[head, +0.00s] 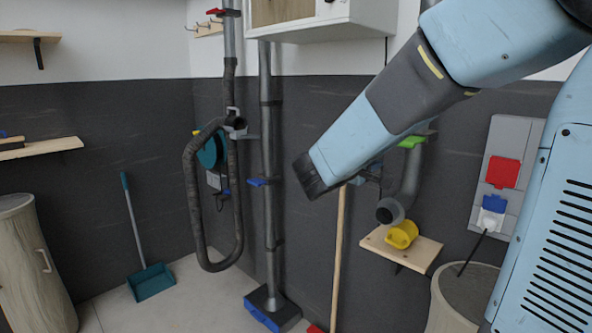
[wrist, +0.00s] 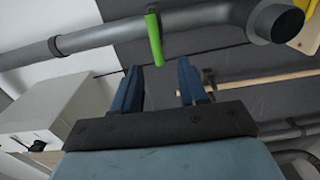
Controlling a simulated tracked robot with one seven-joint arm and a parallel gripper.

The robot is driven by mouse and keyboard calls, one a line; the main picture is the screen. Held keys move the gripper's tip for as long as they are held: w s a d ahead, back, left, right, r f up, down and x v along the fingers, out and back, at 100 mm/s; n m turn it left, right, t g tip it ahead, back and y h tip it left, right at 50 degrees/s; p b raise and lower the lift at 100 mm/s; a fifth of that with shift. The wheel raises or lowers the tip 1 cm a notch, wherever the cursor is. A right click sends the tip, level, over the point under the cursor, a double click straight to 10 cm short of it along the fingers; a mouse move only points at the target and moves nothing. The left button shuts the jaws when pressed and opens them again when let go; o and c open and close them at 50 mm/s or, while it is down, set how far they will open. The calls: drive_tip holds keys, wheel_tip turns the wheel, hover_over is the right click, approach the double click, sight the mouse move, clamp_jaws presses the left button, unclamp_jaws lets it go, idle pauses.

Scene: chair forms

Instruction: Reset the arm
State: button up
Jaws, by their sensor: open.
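My arm reaches in from the upper right of the head view and slants down to the left, with its dark end in front of the grey wall. The green handle also shows in the head view (head: 412,142), just right of the arm.
A wooden shelf (head: 420,250) bears a yellow object (head: 401,235) at the right. A white cabinet (head: 350,22) hangs above. A vertical pipe (head: 268,170) and looped hose (head: 188,190) stand left of the arm. A teal dustpan (head: 151,282) rests on the open floor.

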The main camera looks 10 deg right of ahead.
drive_tip(key=s+d+f+m+g+y, duration=0.2)
drive_tip(key=s+d+f+g+y, duration=0.15)
drive_tip(key=s, duration=0.35)
drive_tip(key=s+d+f+m+g+y, duration=0.2)
drive_tip(key=s+f+m+g, duration=0.15)
drive_tip(key=s, duration=0.45)
drive_tip(key=s+a+m+t+y, duration=0.1)
drive_tip(key=s+a+m+y, duration=0.1)
drive_tip(key=s+a+y, duration=0.5)
drive_tip(key=a+y, duration=0.1)
drive_tip(key=a, duration=0.2)
drive_tip(key=shift+s+a+t+y, duration=0.2)
drive_tip(key=shift+a+t+y, duration=0.15)
drive_tip(key=shift+t, duration=0.05)
